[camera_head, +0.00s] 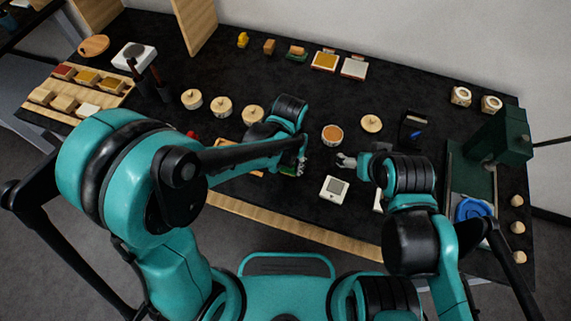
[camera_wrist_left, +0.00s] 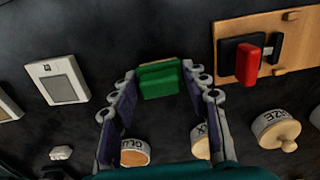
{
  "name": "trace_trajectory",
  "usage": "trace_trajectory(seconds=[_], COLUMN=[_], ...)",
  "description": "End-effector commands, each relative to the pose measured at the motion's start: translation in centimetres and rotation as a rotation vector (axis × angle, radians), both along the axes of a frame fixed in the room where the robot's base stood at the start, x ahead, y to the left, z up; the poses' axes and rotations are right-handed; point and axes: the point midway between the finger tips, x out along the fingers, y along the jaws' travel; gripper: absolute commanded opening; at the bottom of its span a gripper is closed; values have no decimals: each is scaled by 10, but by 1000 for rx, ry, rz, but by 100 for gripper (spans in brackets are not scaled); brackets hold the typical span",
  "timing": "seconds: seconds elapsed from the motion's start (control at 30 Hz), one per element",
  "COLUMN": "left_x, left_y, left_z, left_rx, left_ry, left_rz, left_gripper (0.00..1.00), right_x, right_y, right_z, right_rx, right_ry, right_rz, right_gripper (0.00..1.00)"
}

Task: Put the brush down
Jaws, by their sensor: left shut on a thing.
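My left gripper (camera_head: 303,160) is over the front middle of the black table, and it also shows in the left wrist view (camera_wrist_left: 160,88). Its fingers are closed on a green block-like piece (camera_wrist_left: 158,80), which I take to be the brush. Only its green part shows clearly; the rest is hidden. In the head view the green piece (camera_head: 291,170) is partly covered by the gripper. I cannot tell whether it touches the table. My right gripper (camera_head: 343,160) is to the right, apart from it; its finger opening is too small to judge.
A white device with a grey screen (camera_head: 334,188) lies right of the left gripper. An open round jar (camera_head: 332,135) and lidded jars (camera_head: 222,107) stand behind. A wooden board (camera_wrist_left: 228,45) carries a red block (camera_wrist_left: 248,64). A green machine (camera_head: 500,140) stands at right.

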Motion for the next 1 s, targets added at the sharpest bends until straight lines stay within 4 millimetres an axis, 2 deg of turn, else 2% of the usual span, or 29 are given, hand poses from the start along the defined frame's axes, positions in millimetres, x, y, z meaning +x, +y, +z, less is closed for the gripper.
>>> trace_trajectory(seconds=[0.03,0.27,0.43,0.47,0.5,0.53,0.87,1.0], left_x=[-1,-2,-2,-2,-2,-2,-2,-2], left_y=[0,0,0,0,0,0,0,0], left_z=[-9,-6,-12,-10,-10,-10,-7,10], left_rx=[0,0,0,0,0,0,0,0], left_ry=[0,0,0,0,0,0,0,0], left_rz=[0,0,0,0,0,0,0,0], left_gripper=[14,14,14,53,64,66,66,66], right_x=[0,0,0,0,0,0,0,0], right_y=[0,0,0,0,0,0,0,0], right_z=[-7,-4,-9,-8,-8,-8,-5,3], right_rx=[0,0,0,0,0,0,0,0], right_ry=[0,0,0,0,0,0,0,0], right_rz=[0,0,0,0,0,0,0,0], right_gripper=[81,81,81,81,81,81,81,81])
